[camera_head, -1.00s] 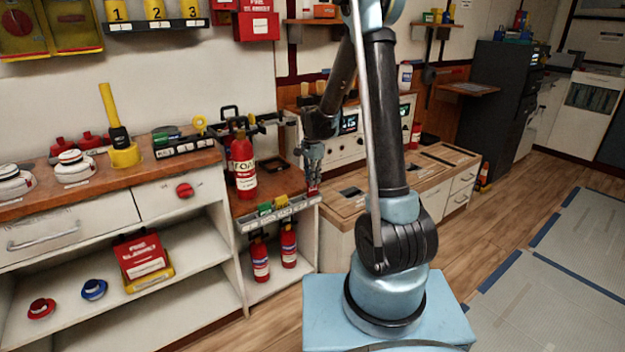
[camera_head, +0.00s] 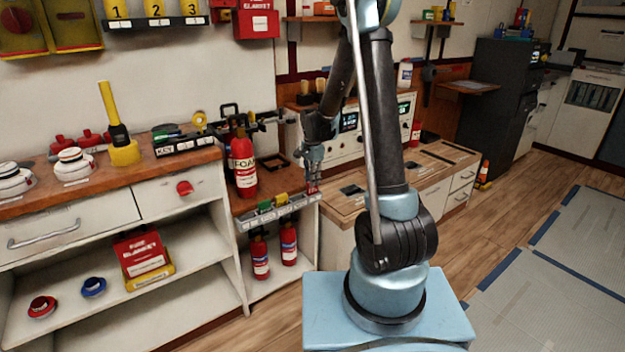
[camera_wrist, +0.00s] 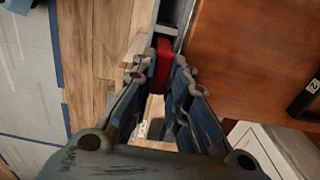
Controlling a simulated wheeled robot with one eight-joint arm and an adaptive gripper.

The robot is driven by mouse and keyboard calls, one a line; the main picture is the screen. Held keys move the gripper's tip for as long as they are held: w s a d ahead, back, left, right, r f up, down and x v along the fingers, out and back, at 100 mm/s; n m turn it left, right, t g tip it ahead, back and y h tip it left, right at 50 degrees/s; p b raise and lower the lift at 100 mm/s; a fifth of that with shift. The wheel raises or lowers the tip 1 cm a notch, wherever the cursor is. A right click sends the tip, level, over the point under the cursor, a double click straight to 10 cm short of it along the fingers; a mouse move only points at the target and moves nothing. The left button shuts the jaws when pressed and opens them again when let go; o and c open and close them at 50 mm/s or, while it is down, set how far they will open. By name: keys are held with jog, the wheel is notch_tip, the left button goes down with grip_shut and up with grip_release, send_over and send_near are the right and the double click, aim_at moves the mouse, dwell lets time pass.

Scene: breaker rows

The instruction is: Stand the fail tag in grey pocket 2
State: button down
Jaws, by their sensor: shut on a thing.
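My gripper (camera_head: 313,182) is shut on a red tag (camera_wrist: 163,62), seen between the fingers in the wrist view. No lettering on the tag can be read. In the head view the tag (camera_head: 312,189) is a small red spot under the fingertips, at the right end of the grey pocket rack (camera_head: 262,222). The rack runs along the bench's front edge and holds yellow and green tags (camera_head: 265,207). In the wrist view part of the grey rack (camera_wrist: 168,30) lies just beyond the red tag. I cannot tell whether the tag is inside a pocket.
A red FOAM extinguisher (camera_head: 242,165) stands on the bench left of my gripper. Two smaller extinguishers (camera_head: 288,243) stand on the shelf below the rack. A wooden-topped cabinet (camera_head: 345,205) is close to the right. The floor at right is clear.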

jog(key=shift+f, duration=0.6)
jog(key=c, duration=1.5)
grip_release()
jog(key=shift+r, duration=0.1)
notch_tip(320, 180, up, 12)
jog(key=shift+f, duration=0.1)
